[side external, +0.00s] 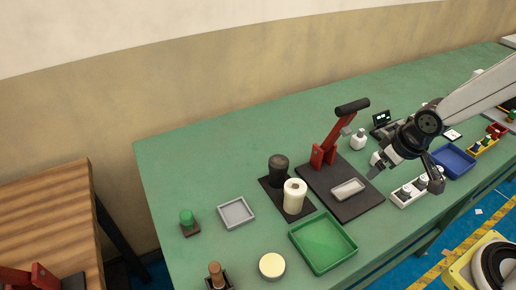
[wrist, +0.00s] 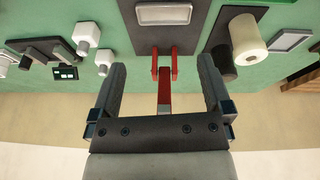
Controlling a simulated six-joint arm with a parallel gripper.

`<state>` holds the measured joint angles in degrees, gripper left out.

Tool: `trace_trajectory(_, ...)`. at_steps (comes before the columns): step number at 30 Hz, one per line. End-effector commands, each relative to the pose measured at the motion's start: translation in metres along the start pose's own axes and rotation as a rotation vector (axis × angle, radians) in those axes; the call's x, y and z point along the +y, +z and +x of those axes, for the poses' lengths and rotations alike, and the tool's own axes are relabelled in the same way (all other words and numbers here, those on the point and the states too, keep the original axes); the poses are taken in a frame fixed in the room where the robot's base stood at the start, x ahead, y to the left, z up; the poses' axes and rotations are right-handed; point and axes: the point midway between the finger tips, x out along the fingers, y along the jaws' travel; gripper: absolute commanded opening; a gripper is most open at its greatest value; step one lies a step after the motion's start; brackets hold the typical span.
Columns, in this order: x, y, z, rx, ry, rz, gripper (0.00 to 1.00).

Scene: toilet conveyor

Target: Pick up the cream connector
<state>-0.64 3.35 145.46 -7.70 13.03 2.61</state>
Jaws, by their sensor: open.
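A cream hollow cylinder (side external: 294,196), which looks like the cream connector, stands upright on a dark plate, beside a black cylinder (side external: 278,170). It also shows in the wrist view (wrist: 247,40) at the upper right, with its round hole visible. My gripper (side external: 406,178) is open above the bench, well to the right of the cylinder in the side view. In the wrist view my gripper (wrist: 162,65) has its two fingers apart with nothing held between them. The cream cylinder lies outside the fingers.
A red lever press (side external: 323,154) with a black handle stands on a dark plate between the cylinder and my gripper. A pale tray (side external: 348,188) lies on that plate. A green tray (side external: 322,243), grey tray (side external: 237,212) and cream disc (side external: 271,264) are nearby.

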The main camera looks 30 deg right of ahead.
Motion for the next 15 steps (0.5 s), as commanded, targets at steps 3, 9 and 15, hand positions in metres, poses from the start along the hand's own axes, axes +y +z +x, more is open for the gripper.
trace_trajectory(3,-0.002,-0.017,0.012,0.071,0.005,-0.087,1.0)
trace_trajectory(9,-0.022,-0.048,0.032,0.223,-0.046,-0.268,1.0)
trace_trajectory(15,-0.058,-0.065,0.048,0.353,-0.18,-0.445,1.0)
